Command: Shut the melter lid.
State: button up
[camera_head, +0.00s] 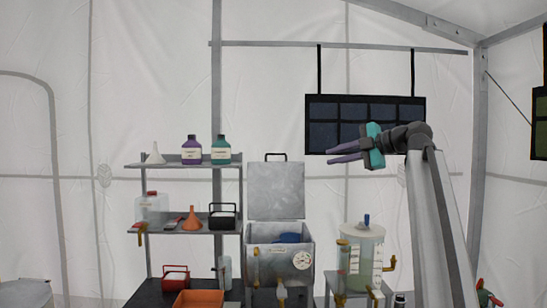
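The melter looks to be the grey metal box (263,236) on the stand in the middle, with a round dial and taps on its front. Its lid (276,192) stands upright at the back, open, with a dark handle (276,155) on its top edge. Something blue shows inside the box. My gripper (329,155) is raised to the right of the lid, near the height of its handle. Its two purple fingers point left with a gap between them, and nothing shows between them. The depth between gripper and lid is hard to tell.
A clear tank (362,262) with a blue knob stands right of the melter. On the left, shelves (182,166) hold bottles, funnels and small boxes. An orange tray (199,298) lies low in front. A dark panel (322,108) hangs behind my gripper.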

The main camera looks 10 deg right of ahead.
aim_at(276, 190)
jog(key=i, duration=1.5)
jog(key=u, duration=0.05)
